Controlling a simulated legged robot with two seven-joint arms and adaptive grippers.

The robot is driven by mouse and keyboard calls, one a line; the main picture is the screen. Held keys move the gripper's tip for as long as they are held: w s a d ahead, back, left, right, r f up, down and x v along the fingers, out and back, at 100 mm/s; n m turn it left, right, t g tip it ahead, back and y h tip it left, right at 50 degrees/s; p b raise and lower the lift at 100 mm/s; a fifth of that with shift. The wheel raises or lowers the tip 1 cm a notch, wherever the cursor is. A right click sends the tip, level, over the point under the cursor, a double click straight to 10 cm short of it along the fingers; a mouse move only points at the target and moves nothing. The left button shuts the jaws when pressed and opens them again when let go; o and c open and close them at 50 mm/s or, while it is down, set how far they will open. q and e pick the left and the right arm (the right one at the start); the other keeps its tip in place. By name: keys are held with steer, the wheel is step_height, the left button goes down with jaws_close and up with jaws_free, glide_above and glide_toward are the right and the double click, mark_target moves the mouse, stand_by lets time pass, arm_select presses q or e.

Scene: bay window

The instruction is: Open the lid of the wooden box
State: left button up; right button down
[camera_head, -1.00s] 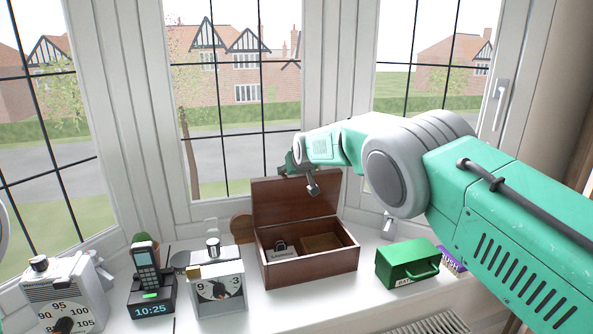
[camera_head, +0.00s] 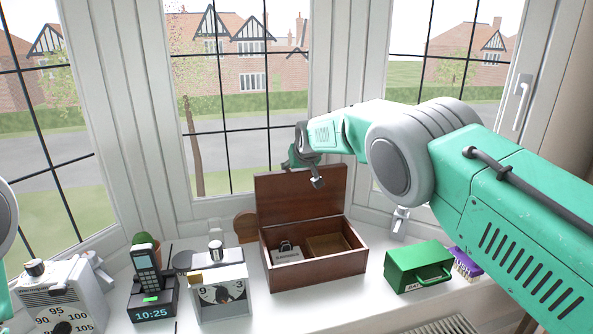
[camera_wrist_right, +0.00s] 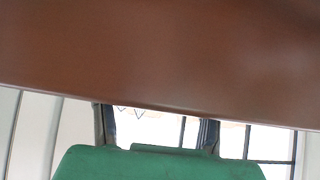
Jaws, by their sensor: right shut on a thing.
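The wooden box (camera_head: 318,273) stands on the windowsill, dark reddish brown. Its lid (camera_head: 285,202) is raised, standing roughly upright at the back, and the inside shows. Inside are a small padlock-shaped thing with a label (camera_head: 287,252) and a lighter brown compartment (camera_head: 326,244). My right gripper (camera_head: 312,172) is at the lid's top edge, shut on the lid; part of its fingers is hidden. In the right wrist view the brown lid surface (camera_wrist_right: 160,55) fills the upper part. My left gripper is out of view; only a bit of that arm shows at the left edge.
A green case (camera_head: 415,266) and a purple box (camera_head: 467,262) stand right of the wooden box. To the left are a white dial device (camera_head: 220,290), a phone on a clock base (camera_head: 150,290) and a grey dial device (camera_head: 62,300). Windows stand close behind.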

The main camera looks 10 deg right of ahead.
steer(key=c, duration=0.6)
jaws_free()
steer(key=shift+w+r, duration=0.1)
steer(key=shift+r, duration=0.2)
steer(key=shift+c, duration=0.2)
steer(key=shift+f, duration=0.1)
steer(key=v, duration=1.2)
steer(key=shift+a, duration=0.2)
steer(key=shift+f, duration=0.15)
